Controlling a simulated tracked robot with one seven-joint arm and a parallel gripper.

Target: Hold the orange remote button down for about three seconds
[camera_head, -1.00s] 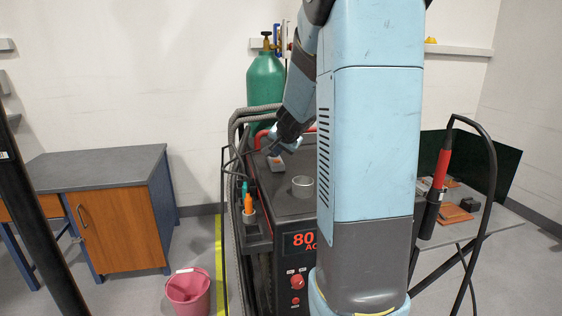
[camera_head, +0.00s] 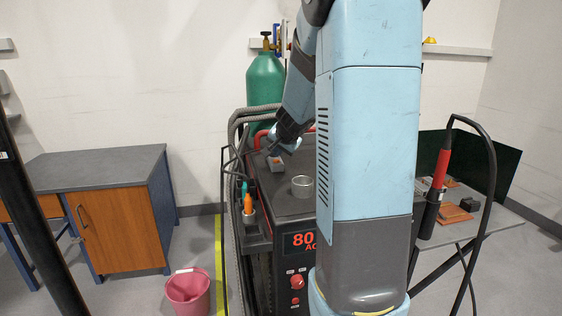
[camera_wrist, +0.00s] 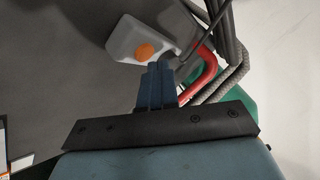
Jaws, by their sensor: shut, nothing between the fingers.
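The remote is a small grey box (camera_head: 277,166) on top of the dark welding machine (camera_head: 285,205). In the wrist view the remote (camera_wrist: 128,44) lies tilted, with its round orange button (camera_wrist: 144,51) facing up and uncovered. My gripper (camera_wrist: 157,66) is shut and empty. Its fingertips appear just beside the button's lower edge in the wrist view; I cannot tell whether they touch it or hover above. In the head view my gripper (camera_head: 273,149) is small and partly merges with the arm, close behind the remote.
A metal cup (camera_head: 302,186) stands on the machine to the right of the remote. A red handle (camera_wrist: 203,75) and cables (camera_wrist: 228,50) lie beside the remote. A green gas cylinder (camera_head: 264,78) stands behind. A holder with an orange-handled tool (camera_head: 248,203) hangs at the machine's left side.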

